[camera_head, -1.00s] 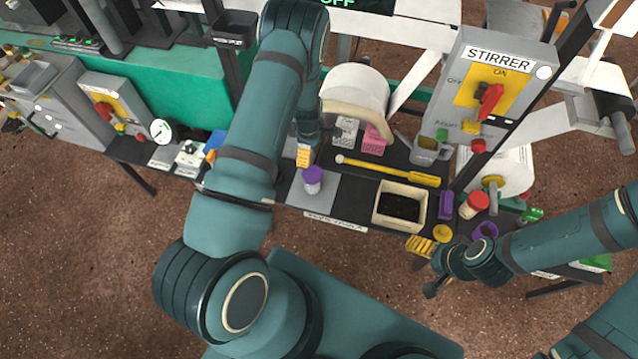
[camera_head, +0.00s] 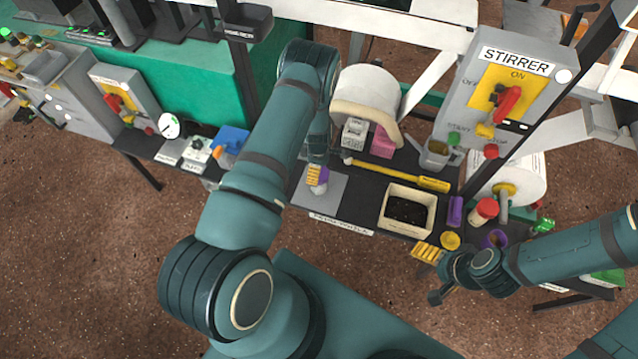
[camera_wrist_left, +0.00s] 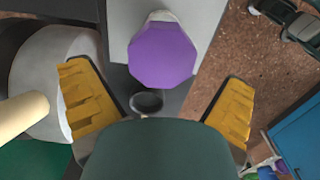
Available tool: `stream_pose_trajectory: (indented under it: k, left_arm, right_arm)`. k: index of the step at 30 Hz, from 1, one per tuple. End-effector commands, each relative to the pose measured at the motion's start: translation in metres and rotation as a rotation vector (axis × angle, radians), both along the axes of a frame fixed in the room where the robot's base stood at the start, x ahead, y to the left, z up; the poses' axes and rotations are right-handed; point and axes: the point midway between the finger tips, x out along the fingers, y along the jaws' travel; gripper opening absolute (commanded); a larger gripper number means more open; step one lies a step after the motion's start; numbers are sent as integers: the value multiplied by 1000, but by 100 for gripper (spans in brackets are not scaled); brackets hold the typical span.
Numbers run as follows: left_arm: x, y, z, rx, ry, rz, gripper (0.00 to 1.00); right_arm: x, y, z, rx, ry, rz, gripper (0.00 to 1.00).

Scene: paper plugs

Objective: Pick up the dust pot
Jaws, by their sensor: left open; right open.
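A small white pot with a purple lid, which I take as the dust pot (camera_head: 320,188), stands upright on a light grey square (camera_head: 333,196) at the bench's front. My left gripper (camera_head: 315,177) is close to it in the head view and partly covers it. In the left wrist view the purple eight-sided lid (camera_wrist_left: 162,55) lies ahead of the gap between the open yellow fingers of my left gripper (camera_wrist_left: 158,108), and no finger touches it. My right gripper (camera_head: 429,252) has yellow fingers by the bench's front right edge and holds nothing that I can see.
A cream box with dark contents (camera_head: 433,201), a yellow-handled tool (camera_head: 400,174), a pink block (camera_head: 383,142) and a white drum (camera_head: 366,92) crowd the dark bench. The stirrer box (camera_head: 500,92) stands right.

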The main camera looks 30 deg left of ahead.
Motion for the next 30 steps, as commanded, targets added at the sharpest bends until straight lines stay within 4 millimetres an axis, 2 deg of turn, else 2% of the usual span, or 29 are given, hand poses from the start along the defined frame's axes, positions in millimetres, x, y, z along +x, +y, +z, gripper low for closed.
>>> stream_pose_trajectory:
  k: [1,6,13,14,18,20,30]
  left_arm:
    - [-2,-2,-11,-1,2,-1,100]
    - [-1,-3,-33,0,0,-1,100]
    - [-1,-3,-34,0,-1,-1,100]
    - [-1,-3,-34,0,-1,-1,96]
    - [-1,-3,-34,0,-1,-1,47]
    - [-1,-3,-34,0,-1,-1,30]
    - [-1,-3,-33,0,-1,-1,29]
  right_arm:
    - [1,0,-4,0,-1,0,89]
    - [2,0,-9,0,-4,-1,89]
    - [2,0,-9,-1,-5,-1,89]
    - [2,0,-9,-1,-5,-2,89]
    - [2,0,-9,-1,-5,-1,89]
    - [2,0,-9,-1,-5,-1,89]
    - [2,0,-9,0,-4,-1,89]
